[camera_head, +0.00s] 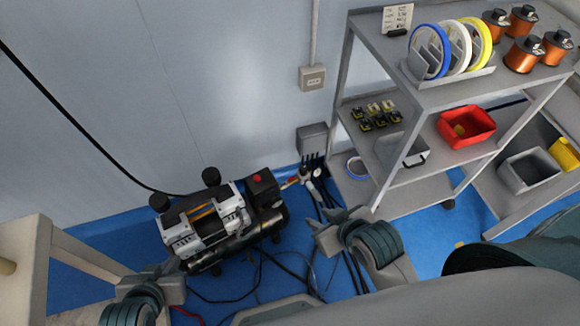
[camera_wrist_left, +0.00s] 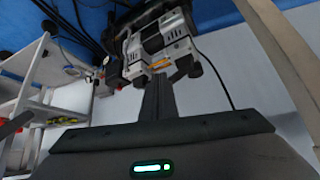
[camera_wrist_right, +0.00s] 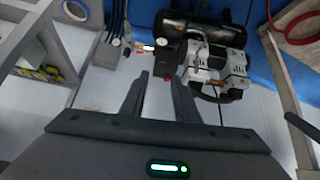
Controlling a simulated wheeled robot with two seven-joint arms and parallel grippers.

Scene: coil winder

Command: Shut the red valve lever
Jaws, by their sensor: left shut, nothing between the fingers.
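The red valve lever (camera_head: 291,182) is a small red-orange handle beside a pale valve body (camera_head: 305,174), right of the compressor (camera_head: 212,225). In the right wrist view, a small red-and-pale piece at the valve (camera_wrist_right: 149,47) shows beyond the fingers; its exact angle is too small to tell. My right gripper (camera_head: 333,220) is open and empty, below and to the right of the lever, apart from it. Its two separated fingers also show in the right wrist view (camera_wrist_right: 160,95). My left gripper (camera_head: 166,270) is shut and empty at the compressor's lower left, away from the lever.
Dark hoses and cables (camera_head: 320,205) run down from a grey wall box (camera_head: 312,138) and across the blue floor. A grey shelf cart (camera_head: 375,150) with spools and bins stands to the right. A pale table frame (camera_head: 42,250) stands at the left.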

